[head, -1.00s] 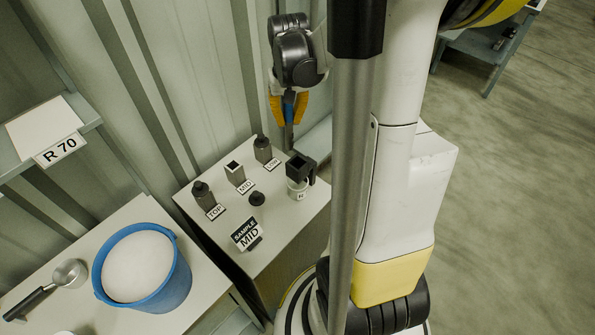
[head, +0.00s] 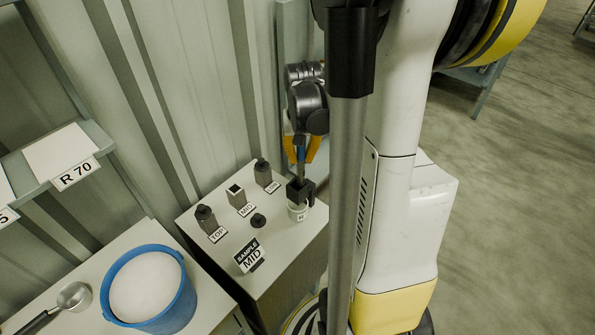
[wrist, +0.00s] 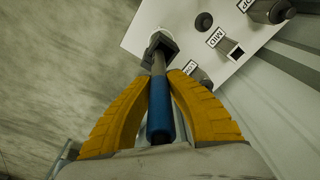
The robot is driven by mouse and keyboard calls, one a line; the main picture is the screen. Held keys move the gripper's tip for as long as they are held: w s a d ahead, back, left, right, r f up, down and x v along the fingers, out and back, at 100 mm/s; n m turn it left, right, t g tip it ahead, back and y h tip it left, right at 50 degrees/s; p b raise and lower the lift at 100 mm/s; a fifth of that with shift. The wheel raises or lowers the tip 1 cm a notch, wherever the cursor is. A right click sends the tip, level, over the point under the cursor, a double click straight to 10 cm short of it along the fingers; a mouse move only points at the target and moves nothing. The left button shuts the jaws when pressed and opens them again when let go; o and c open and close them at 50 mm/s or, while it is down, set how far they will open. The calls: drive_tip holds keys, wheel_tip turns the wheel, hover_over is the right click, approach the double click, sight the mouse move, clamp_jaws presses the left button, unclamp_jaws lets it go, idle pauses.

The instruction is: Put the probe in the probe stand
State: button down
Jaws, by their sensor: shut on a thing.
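My gripper (head: 301,151) is shut on the probe, with its yellow fingers either side of the blue handle (wrist: 160,112). The probe hangs with its grey shaft (wrist: 158,62) pointing down. In the wrist view the shaft's lower end meets a dark square-topped holder. That holder (head: 299,191) stands on the white table beside or over a small white cup (head: 297,212); it looks like the probe stand, though no label confirms it. I cannot tell whether the tip is inside it or just in front of it.
Dark containers marked TOP (head: 206,217), MID (head: 237,197) and LOW (head: 262,173) stand left of the holder; MID's top is open. A black cap (head: 258,220) and SAMPLE MID sign (head: 249,256) are nearby. A blue bucket (head: 187,296) stands at lower left.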

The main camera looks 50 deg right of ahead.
sight(298, 168)
drive_tip(key=shift+w+a+f+b, duration=0.1)
drive_tip(key=shift+f+b, duration=0.1)
drive_tip(key=shift+f, duration=0.55)
drive_tip(key=shift+w+a+f+b, duration=0.15)
drive_tip(key=shift+f+b, duration=0.1)
drive_tip(key=shift+f, duration=0.55)
drive_tip(key=shift+w+a+f+b, duration=0.1)
drive_tip(key=shift+f+b, duration=0.1)
drive_tip(key=shift+f, duration=0.55)
drive_tip(key=shift+f, duration=0.1)
drive_tip(key=c, duration=1.4)
unclamp_jaws()
wheel_tip(298, 168, up, 12)
drive_tip(key=s+p, duration=0.1)
drive_tip(key=p, duration=0.2)
drive_tip(key=s+a+r+n+t, duration=0.1)
drive_tip(key=a+r+n+t, duration=0.1)
drive_tip(key=a, duration=0.6)
drive_tip(key=s+a+r+n+t, duration=0.2)
drive_tip(key=a+n, duration=0.1)
drive_tip(key=a, duration=0.6)
drive_tip(key=s+a+r+n+t+y, duration=0.1)
drive_tip(key=a+r+n+t, duration=0.1)
drive_tip(key=a, duration=0.6)
drive_tip(key=shift+s+a+r+n, duration=0.35)
drive_tip(key=shift+s+r+n, duration=0.05)
drive_tip(key=shift+r+n, duration=0.1)
